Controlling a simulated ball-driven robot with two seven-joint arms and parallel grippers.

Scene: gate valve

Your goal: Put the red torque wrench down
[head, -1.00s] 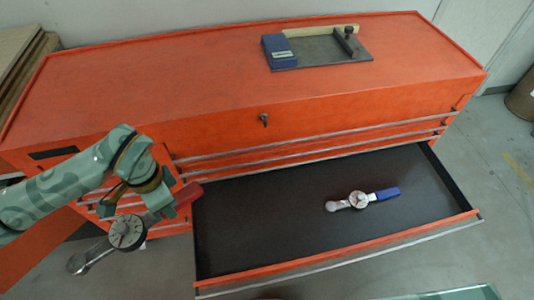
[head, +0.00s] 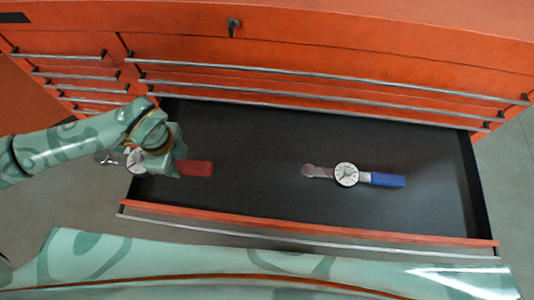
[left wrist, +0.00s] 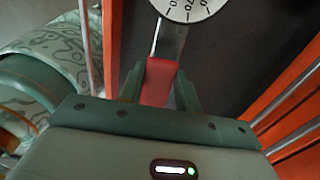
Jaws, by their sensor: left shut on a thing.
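My left gripper (head: 172,160) is shut on the red torque wrench, at the left end of the open drawer (head: 250,210). The wrench's red handle (head: 196,168) points right over the black drawer floor. Its dial (head: 135,160) shows partly behind the gripper, near the drawer's left wall, with the metal head at far left. In the left wrist view the red handle (left wrist: 158,82) is between the fingers, with the metal shaft and part of the white dial (left wrist: 190,8) beyond. I cannot tell whether the wrench touches the drawer floor. My right gripper is not in view.
A blue-handled torque wrench (head: 347,174) lies in the drawer, right of the middle. Free black floor lies between it and the red handle, and around it. The orange cabinet (head: 380,50) with closed drawers stands behind. The drawer's front edge (head: 300,228) is raised.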

